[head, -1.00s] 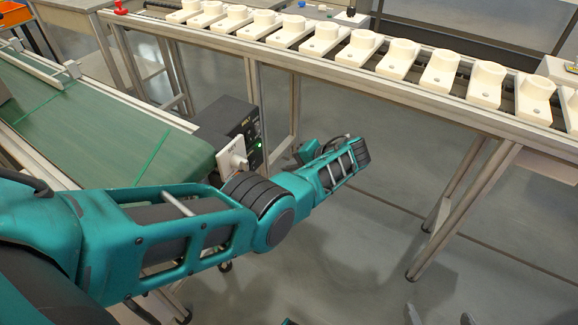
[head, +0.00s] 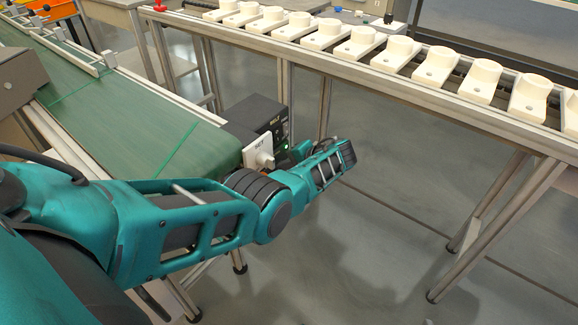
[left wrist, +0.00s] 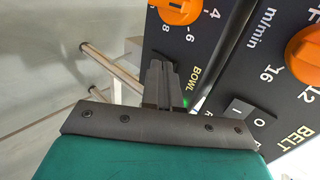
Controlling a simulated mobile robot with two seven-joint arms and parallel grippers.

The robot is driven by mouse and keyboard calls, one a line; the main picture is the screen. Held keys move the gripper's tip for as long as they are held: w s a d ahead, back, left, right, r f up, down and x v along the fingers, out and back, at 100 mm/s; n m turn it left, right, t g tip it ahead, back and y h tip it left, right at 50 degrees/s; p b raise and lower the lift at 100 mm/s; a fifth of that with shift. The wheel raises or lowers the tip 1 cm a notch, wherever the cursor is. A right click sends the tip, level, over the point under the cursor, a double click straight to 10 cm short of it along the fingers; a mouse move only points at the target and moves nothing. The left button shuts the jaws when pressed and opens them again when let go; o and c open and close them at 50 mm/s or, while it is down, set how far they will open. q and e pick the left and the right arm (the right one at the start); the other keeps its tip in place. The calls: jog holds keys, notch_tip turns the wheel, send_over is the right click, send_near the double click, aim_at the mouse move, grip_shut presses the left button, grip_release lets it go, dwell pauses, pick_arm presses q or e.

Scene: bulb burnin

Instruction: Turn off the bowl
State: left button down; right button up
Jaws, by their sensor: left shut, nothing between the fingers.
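The bowl's dark control box (head: 256,115) stands at the end of the green conveyor in the head view, with a small green light on its face. In the left wrist view its black panel (left wrist: 158,38) carries an orange knob (left wrist: 176,9), the label BOWL (left wrist: 191,80) and a lit green lamp (left wrist: 186,103). My left gripper (left wrist: 161,66) is shut and empty, its fingertips in front of this panel, left of the BOWL label. Whether they touch it I cannot tell. No bowl switch is visible; the fingers cover part of the panel. My right gripper is not in view.
Beside it in the left wrist view is a BELT panel (left wrist: 275,75) with another orange knob (left wrist: 305,48) and a rocker switch (left wrist: 246,112). A white plate with a round knob (head: 258,152) is close to my left wrist. A rail with white holders (head: 400,52) runs behind; floor lies open at right.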

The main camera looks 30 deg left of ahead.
pick_arm(q)
jog(key=shift+a+r+h+p, duration=0.3)
jog(key=shift+r+h+p, duration=0.45)
jog(key=shift+p, duration=0.7)
jog(key=shift+r, duration=0.1)
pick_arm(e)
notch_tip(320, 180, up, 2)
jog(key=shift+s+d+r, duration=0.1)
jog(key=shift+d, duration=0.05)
